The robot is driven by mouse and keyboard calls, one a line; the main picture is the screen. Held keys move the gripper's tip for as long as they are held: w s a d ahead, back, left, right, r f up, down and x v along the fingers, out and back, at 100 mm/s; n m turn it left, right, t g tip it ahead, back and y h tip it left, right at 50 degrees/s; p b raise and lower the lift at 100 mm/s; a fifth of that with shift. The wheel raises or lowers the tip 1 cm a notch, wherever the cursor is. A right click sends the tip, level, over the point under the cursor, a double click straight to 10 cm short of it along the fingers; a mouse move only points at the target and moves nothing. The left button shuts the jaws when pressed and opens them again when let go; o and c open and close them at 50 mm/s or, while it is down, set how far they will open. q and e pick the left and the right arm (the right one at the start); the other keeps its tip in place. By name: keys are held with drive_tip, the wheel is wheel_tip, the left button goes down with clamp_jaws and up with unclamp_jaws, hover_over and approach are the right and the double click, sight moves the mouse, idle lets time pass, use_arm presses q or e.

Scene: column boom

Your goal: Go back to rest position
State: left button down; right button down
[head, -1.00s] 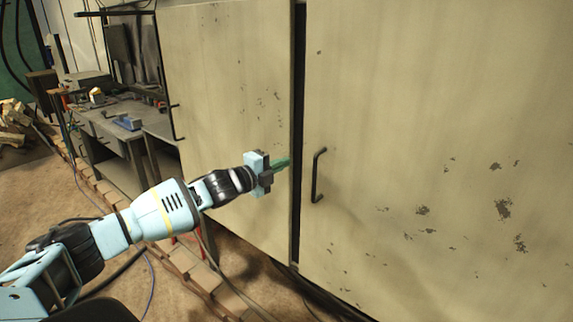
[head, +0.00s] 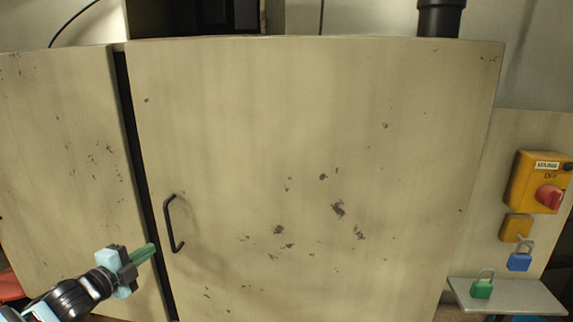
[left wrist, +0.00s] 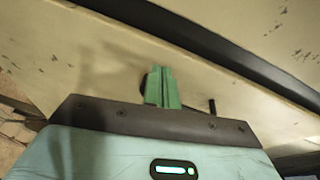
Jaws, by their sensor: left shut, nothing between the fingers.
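My left gripper (head: 144,254) is at the lower left in the head view, in front of the beige cabinet. Its green fingers are shut and empty, pointing toward the dark gap between the two doors. In the left wrist view the shut fingers (left wrist: 162,88) stand close together before a beige door panel; I cannot tell whether they touch it. The right cabinet door (head: 300,130) has a black bar handle (head: 172,223), a little right of and above my left fingertips. My right gripper is not in view.
The left cabinet door (head: 70,150) lies beyond my left arm. At the right are a yellow switch box with a red knob (head: 549,196), a blue padlock (head: 519,262), and a green padlock (head: 481,290) on a small shelf (head: 525,298). A black pipe (head: 440,18) rises behind the cabinet.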

use_arm(q)
drive_tip(key=s+d+f+n+g, duration=0.2)
drive_tip(key=s+d+f+n, duration=0.2)
drive_tip(key=s+d+f, duration=0.55)
drive_tip(key=s+d+f+n+g, duration=0.2)
drive_tip(key=s+d+f+n, duration=0.3)
drive_tip(key=s+f, duration=0.65)
drive_tip(key=s+d+f+n+g+y, duration=0.1)
drive_tip(key=s+f+n, duration=0.3)
drive_tip(key=s, duration=0.8)
drive_tip(key=s+d+f+n+g+y+p, duration=0.1)
drive_tip(key=s+f+n, duration=0.4)
drive_tip(key=s, duration=0.8)
drive_tip(key=shift+f+g+y+p, duration=0.3)
drive_tip(key=shift+f+g+y, duration=0.15)
drive_tip(key=shift+g+y, duration=0.3)
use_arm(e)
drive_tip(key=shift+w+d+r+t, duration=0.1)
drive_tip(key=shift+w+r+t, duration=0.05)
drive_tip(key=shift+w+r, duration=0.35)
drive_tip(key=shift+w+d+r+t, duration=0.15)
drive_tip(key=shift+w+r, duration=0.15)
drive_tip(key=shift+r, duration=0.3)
use_arm(q)
drive_tip(key=shift+d, duration=0.15)
